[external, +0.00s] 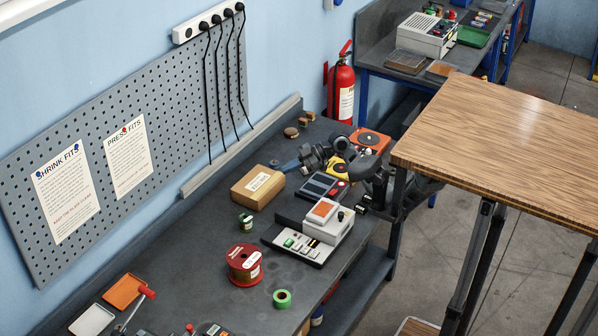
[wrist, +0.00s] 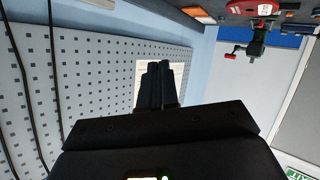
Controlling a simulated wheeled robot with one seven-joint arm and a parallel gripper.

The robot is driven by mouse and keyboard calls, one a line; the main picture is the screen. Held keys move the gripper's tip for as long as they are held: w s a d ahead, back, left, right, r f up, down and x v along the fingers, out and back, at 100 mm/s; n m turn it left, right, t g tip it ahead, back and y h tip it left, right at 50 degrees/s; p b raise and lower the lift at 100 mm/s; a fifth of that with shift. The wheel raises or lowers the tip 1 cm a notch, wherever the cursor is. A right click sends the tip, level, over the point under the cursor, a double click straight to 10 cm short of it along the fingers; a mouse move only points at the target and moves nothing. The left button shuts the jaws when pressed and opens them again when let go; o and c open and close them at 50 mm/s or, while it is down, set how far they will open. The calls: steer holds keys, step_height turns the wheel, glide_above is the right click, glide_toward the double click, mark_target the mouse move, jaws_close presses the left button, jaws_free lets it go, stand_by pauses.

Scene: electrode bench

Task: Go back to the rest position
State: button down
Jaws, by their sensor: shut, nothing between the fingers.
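My gripper (external: 290,166) is at the end of my dark arm, over the back part of the dark bench (external: 205,240). It points left toward the pegboard wall. In the wrist view the two black fingers of my gripper (wrist: 162,85) lie side by side, shut and empty. They are seen against the grey pegboard (wrist: 105,60) and cover part of a white sheet (wrist: 175,66). My arm reaches in from the right, past the wooden table, and hides part of the bench's far end.
The wooden table (external: 500,140) stands close to my arm. Under and near the arm are a cardboard box (external: 258,188), a white device (external: 328,221), a yellow item (external: 341,167) and an orange-topped box (external: 371,141). Spools (external: 244,265) stand nearer. Black cables (external: 222,90) hang at the wall.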

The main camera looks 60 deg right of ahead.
steer(key=s+a+r+m+t+p, duration=0.1)
steer(key=s+a+r+m+t, duration=0.1)
steer(key=a+m+t, duration=0.3)
steer(key=s+d+f+m+t+h+p, duration=0.25)
steer(key=s+m+t+h, duration=0.35)
steer(key=s, duration=0.5)
steer(key=s+d+f+g+h+p, duration=0.1)
steer(key=s+d+f, duration=0.2)
steer(key=s, duration=0.6)
steer(key=s+d+f+m+g+h+p, duration=0.1)
steer(key=s+d+f+g+h, duration=0.1)
steer(key=s, duration=0.7)
steer(key=s+d+f+m+g+h+p, duration=0.1)
steer(key=s+d+f+g, duration=0.1)
steer(key=s+d+f, duration=0.3)
steer(key=s+d, duration=0.1)
steer(key=s, duration=0.3)
steer(key=shift+s+d, duration=0.35)
steer(key=c, duration=1.8)
jaws_free()
